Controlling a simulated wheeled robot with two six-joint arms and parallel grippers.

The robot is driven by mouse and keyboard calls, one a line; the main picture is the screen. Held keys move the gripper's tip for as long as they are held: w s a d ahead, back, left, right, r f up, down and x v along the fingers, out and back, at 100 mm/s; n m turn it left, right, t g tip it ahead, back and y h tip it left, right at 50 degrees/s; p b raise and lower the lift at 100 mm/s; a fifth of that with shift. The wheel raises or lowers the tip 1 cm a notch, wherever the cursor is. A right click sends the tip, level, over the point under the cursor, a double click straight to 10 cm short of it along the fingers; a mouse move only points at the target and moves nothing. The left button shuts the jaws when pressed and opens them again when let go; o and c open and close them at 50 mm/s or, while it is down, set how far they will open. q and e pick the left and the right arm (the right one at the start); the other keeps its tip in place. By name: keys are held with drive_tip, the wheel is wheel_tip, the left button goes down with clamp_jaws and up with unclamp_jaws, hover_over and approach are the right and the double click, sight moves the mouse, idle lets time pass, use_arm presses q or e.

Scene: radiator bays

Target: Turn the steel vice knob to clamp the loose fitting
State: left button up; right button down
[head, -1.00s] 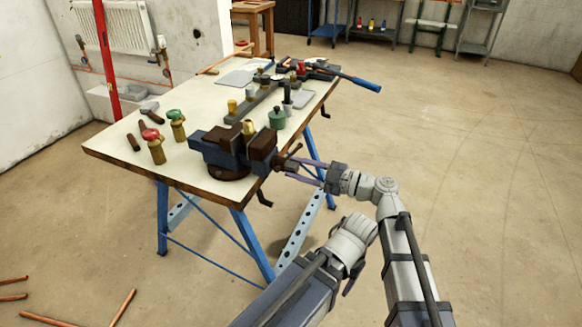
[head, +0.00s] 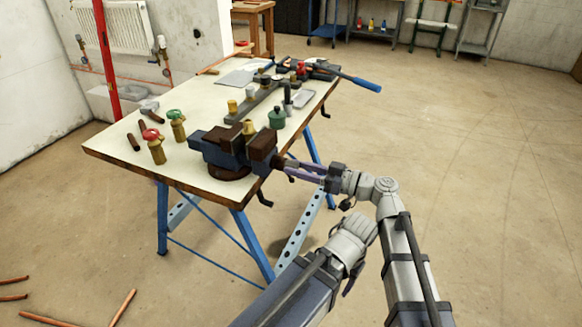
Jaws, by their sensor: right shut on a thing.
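The blue and dark-brown vice (head: 225,150) stands at the workbench's near right corner. A brass fitting (head: 249,127) stands upright between its jaws; I cannot tell how tightly it sits. The steel knob is on the vice's right end and is now mostly hidden by the fingers. My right gripper (head: 287,168) is shut on the knob, its purple fingers pointing left at the vice. My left gripper (head: 349,282) hangs low in front of the bench, apart from everything; its fingers are mostly hidden behind its wrist.
The workbench (head: 110,150) has blue legs. Red-handled (head: 154,146) and green-handled (head: 177,125) brass valves stand left of the vice. A green pot (head: 277,118) and several tools lie behind it. A blue-handled tool (head: 366,84) overhangs the right edge. Floor to the right is clear.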

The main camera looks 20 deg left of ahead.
drive_tip(key=m, duration=1.8)
drive_tip(key=c, duration=0.7)
unclamp_jaws()
drive_tip(key=shift+d, duration=0.1)
drive_tip(key=d, duration=0.7)
drive_tip(key=shift+s, duration=0.1)
drive_tip(key=shift+f, duration=0.1)
